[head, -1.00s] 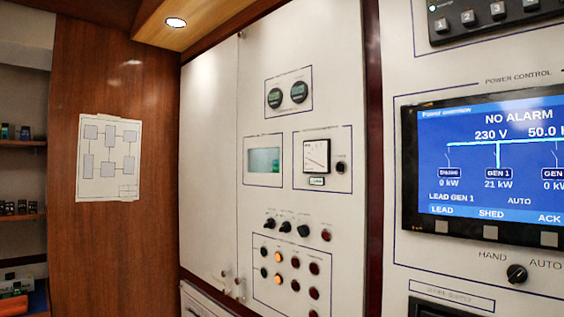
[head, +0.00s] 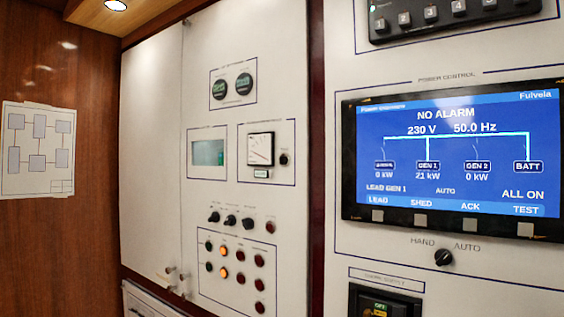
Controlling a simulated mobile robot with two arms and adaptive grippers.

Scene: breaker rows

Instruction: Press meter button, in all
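A square analog meter (head: 260,149) with a white face sits in an outlined box on the white cabinet panel (head: 152,150), left of centre in the head view. A small round black button or knob (head: 283,159) is just right of the meter; which it is, I cannot tell. A small label window (head: 261,174) is below the meter. Neither of my grippers is in view.
A grey-green display (head: 208,153) is left of the meter, with two round gauges (head: 232,87) above. Dark knobs (head: 230,221) and coloured buttons (head: 239,278) are below. A blue power screen (head: 453,160) is at right, reading NO ALARM, above a HAND/AUTO switch (head: 443,257).

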